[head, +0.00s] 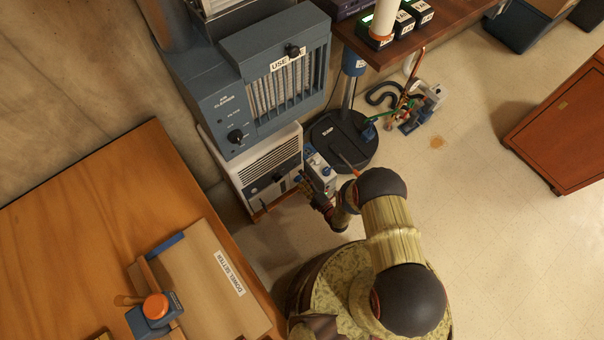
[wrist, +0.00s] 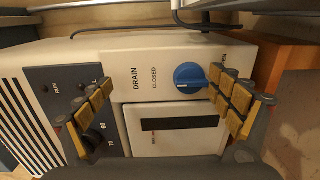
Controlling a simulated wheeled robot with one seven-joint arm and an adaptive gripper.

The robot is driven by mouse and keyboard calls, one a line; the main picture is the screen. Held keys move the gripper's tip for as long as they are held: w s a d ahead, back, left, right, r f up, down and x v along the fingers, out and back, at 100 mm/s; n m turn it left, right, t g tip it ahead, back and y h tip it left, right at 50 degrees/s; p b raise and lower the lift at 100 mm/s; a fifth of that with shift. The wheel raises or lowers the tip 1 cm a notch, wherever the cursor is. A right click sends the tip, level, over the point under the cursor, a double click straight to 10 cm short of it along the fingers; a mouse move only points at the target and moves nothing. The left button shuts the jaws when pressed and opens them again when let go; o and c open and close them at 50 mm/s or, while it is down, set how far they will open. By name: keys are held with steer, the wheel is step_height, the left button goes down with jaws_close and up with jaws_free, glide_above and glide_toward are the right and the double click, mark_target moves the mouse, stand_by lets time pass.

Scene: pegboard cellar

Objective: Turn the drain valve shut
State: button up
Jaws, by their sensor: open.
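The drain valve is a round blue knob (wrist: 190,77) on the pale housing of a white unit (wrist: 155,55) in the wrist view. "DRAIN" and "CLOSED" are printed to its left, and a partly hidden word ending in "EN" is to its right. My gripper (wrist: 161,80) is open, with padded fingers spread either side. The right finger is close to the knob; whether it touches cannot be told. In the head view my gripper (head: 314,190) is at the unit's right side and the knob cannot be made out.
A blue-grey air cleaner (head: 215,110) stands above the white unit (head: 252,178). A round black base with a post (head: 335,138) stands behind my gripper. A wooden bench (head: 85,215) is at left and a red-brown cabinet (head: 560,125) at right. Floor between is mostly clear.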

mark_target(298, 167)
steer(key=r, duration=0.4)
steer(key=shift+w+d, duration=0.15)
steer(key=shift+w, duration=0.05)
steer(key=shift+w+r, duration=0.2)
steer(key=shift+r, duration=1)
steer(key=c, duration=0.6)
steer(key=shift+s+f, duration=0.2)
steer(key=shift+s, duration=0.05)
steer(key=shift+s+f, duration=0.1)
